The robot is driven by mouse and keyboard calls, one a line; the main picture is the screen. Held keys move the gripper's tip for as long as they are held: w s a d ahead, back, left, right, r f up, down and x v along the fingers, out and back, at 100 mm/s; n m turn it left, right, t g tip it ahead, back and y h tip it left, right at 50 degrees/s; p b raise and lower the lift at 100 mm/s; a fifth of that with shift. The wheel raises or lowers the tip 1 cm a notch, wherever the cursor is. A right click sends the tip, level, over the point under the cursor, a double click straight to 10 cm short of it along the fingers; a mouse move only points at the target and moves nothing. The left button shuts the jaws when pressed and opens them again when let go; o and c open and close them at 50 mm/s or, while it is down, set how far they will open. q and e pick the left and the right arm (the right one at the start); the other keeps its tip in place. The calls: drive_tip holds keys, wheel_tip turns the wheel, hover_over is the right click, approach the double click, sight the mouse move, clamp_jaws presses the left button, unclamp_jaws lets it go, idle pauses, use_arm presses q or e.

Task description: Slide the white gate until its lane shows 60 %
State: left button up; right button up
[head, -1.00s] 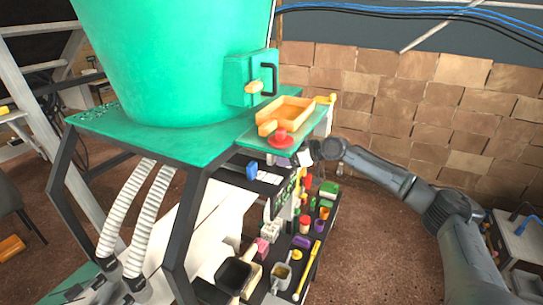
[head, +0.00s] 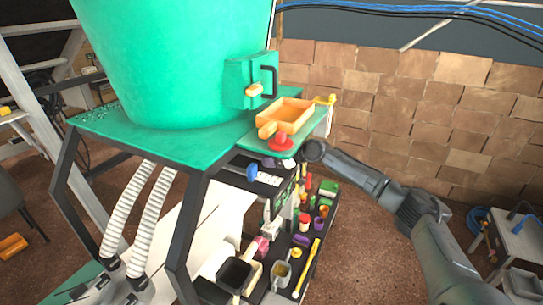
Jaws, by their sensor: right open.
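My right arm comes in from the right, and its gripper (head: 299,161) is at the edge of the green shelf, above the cluttered bench. It is open; its fingertips are small and partly hidden by the shelf. A white piece with dark marks (head: 268,179) lies below the shelf, to the left of and below the gripper, beside a blue knob (head: 252,172). A dark panel with green markings (head: 284,194) stands just right of it. I cannot tell which piece is the white gate or how much of its lane shows. My left gripper is not in view.
The green shelf (head: 248,136) bears an orange tray (head: 287,113) and a red knob (head: 280,138), and overhangs the bench. A large green tub (head: 170,60) stands above. Black containers (head: 234,274) and several coloured items crowd the bench. The brown floor (head: 365,265) is open at the right.

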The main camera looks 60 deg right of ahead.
drive_tip(key=shift+w+f, duration=0.1)
drive_tip(key=shift+w, duration=0.15)
clamp_jaws()
drive_tip(key=shift+w+a+f+b, duration=0.1)
drive_tip(key=shift+f+b, duration=0.05)
drive_tip(key=shift+b, duration=0.2)
idle(0.7)
unclamp_jaws()
